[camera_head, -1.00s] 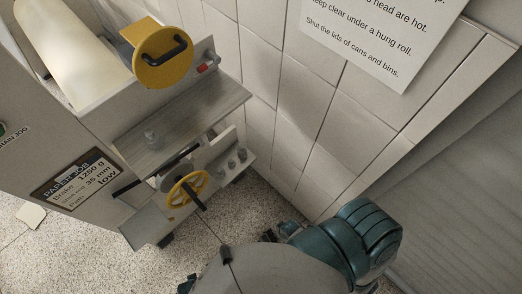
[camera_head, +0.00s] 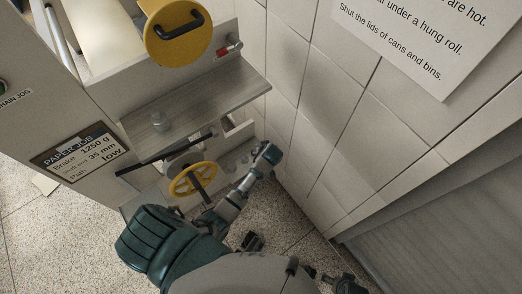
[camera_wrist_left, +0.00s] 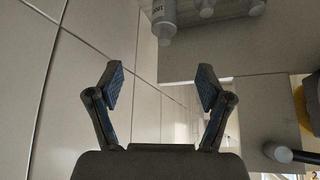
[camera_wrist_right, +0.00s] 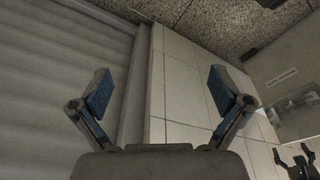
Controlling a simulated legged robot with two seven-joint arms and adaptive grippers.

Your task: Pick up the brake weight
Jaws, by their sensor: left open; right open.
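My right gripper (camera_wrist_right: 159,90) is open and empty, facing the tiled wall.
A yellow handwheel (camera_head: 194,180) and a dark bar (camera_head: 165,152) sit beside the lower ledge. The upper shelf (camera_head: 205,95) overhangs it. A tiled wall (camera_head: 320,110) closes the right side. A job card (camera_head: 80,152) reads brake 1250 g. Speckled floor (camera_head: 60,230) is open at lower left.

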